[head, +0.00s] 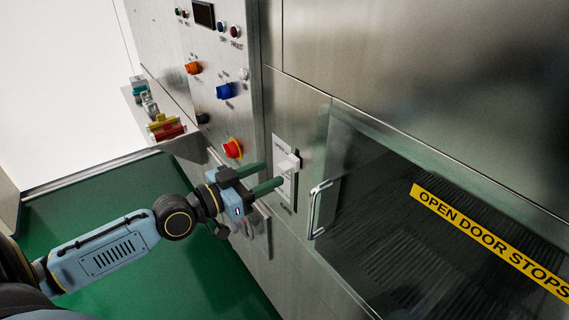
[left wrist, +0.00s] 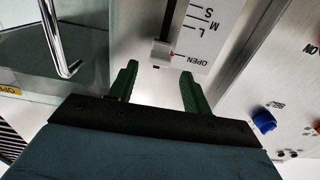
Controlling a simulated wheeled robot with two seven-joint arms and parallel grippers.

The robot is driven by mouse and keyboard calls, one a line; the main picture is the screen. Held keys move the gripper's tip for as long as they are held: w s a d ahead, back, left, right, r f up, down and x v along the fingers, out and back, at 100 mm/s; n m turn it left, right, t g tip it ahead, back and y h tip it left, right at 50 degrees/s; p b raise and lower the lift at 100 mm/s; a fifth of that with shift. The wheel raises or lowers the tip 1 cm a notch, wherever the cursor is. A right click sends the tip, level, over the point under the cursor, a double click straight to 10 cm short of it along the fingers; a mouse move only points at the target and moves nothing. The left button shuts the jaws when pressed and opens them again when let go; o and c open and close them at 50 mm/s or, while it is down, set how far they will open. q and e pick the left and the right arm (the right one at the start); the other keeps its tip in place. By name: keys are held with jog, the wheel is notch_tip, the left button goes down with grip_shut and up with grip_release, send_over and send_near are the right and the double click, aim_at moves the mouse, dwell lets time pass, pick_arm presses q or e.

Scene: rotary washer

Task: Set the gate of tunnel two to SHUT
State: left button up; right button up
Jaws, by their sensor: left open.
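A white gate plate (head: 285,185) with a dark vertical slot is on the steel front, left of the door. Its light slider knob (head: 289,162) is near the top of the slot. In the left wrist view the knob (left wrist: 162,52) has a red pointer at OPEN; L, M and S follow along the scale. SHUT is not visible, nor is a tunnel number. My left gripper (head: 274,174) is open, its green fingers pointing at the plate. In the left wrist view the knob lies just beyond and between the fingertips (left wrist: 158,70), apparently not gripped. My right gripper is not in view.
A door handle (head: 317,208) and glass door with a yellow sign (head: 490,240) are right of the plate. A control panel with an orange knob (head: 193,68), blue knob (head: 225,91) and red emergency button (head: 233,148) is up and left. The green floor (head: 110,200) is clear.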

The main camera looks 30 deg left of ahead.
aim_at(280, 169)
pick_arm(q)
jog(key=shift+p+x, duration=0.45)
jog(key=shift+x, duration=2.4)
grip_shut()
